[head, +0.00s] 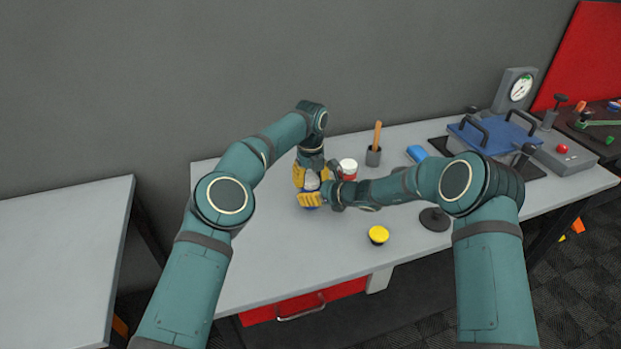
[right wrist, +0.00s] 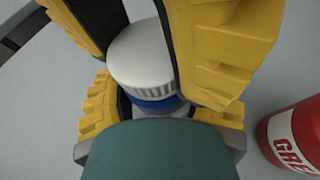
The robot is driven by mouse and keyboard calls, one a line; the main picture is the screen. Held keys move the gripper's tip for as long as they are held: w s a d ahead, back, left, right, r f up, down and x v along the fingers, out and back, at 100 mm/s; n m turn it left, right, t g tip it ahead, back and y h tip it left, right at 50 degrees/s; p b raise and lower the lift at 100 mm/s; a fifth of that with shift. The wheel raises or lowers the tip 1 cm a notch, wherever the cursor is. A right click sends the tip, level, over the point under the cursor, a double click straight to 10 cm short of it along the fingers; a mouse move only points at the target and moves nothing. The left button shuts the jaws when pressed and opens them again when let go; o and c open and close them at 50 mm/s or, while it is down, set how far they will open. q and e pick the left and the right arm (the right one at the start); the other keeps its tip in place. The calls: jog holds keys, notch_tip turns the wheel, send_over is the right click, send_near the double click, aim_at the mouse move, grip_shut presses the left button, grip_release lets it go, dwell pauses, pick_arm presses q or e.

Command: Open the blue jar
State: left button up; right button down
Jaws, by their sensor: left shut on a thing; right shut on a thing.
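The blue jar (right wrist: 155,104) stands on the grey table, its body mostly hidden by my fingers. Its white ribbed lid (right wrist: 143,58) sits on top, and the lid also shows in the head view (head: 311,183). My left gripper (head: 311,186) comes from above, its yellow fingers on both sides of the lid. My right gripper (right wrist: 160,115) comes in low from the side, shut around the jar below the lid. Blue shows under the lid rim; I cannot tell whether the lid has turned.
A red jar with a white lid (head: 348,169) stands close beside, also in the right wrist view (right wrist: 293,135). A yellow-topped jar (head: 378,235) is nearer the front. A grey cup (head: 373,157) holds a wooden handle. A blue-topped machine (head: 492,135) stands right. The table's left end is clear.

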pick_arm(q)
jog(key=shift+n, duration=1.2)
jog(key=o, duration=1.2)
jog(key=shift+o, duration=0.2)
jog(key=shift+o, duration=0.2)
jog(key=shift+r, duration=2.35)
notch_tip(320, 180, up, 3)
jog(key=m, duration=0.3)
jog(key=shift+f, duration=3.9)
